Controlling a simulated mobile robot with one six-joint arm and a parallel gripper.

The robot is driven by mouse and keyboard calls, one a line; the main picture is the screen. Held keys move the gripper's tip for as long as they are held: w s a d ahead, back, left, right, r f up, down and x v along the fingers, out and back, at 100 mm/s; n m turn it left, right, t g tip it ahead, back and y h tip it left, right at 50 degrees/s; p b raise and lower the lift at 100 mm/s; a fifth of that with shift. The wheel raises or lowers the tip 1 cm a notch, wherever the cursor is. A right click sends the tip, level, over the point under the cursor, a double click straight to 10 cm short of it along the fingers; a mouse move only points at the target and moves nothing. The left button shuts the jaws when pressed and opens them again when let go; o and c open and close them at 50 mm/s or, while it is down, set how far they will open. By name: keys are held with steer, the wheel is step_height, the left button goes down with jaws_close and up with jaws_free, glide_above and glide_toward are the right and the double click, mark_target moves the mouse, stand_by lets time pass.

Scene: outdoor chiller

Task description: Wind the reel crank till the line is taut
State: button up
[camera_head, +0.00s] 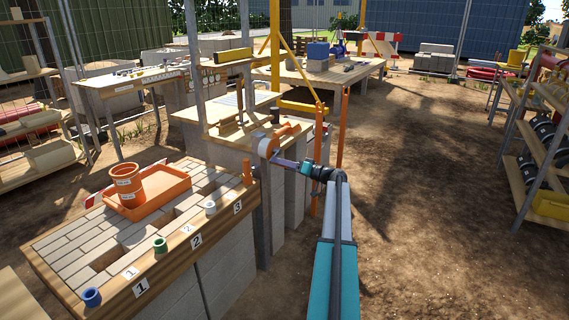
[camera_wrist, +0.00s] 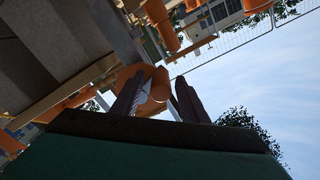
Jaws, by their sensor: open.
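An orange reel (camera_head: 266,144) with a pale face sits at the edge of the middle bench, at the end of my arm. My gripper (camera_head: 279,160) is close beside it. In the wrist view my gripper (camera_wrist: 160,95) is open, with its two dark fingers apart. A round orange part (camera_wrist: 158,84), apparently of the reel or its crank, shows between and beyond the fingers. I cannot tell whether the fingers touch it. A white striped piece (camera_wrist: 143,101) shows by the left finger. The crank's exact shape and the line are not clear in either view.
The front bench (camera_head: 58,243) holds an orange tray (camera_head: 177,190) with an orange pot (camera_head: 127,181) and numbered coloured cups. Orange posts (camera_head: 343,125) stand right of my gripper. A shelf rack (camera_head: 525,120) is at the far right. Open dirt ground (camera_head: 430,190) lies between.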

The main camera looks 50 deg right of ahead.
jaws_close()
steer(key=shift+d+r, duration=0.1)
steer(key=shift+d, duration=0.2)
steer(key=shift+a, duration=0.2)
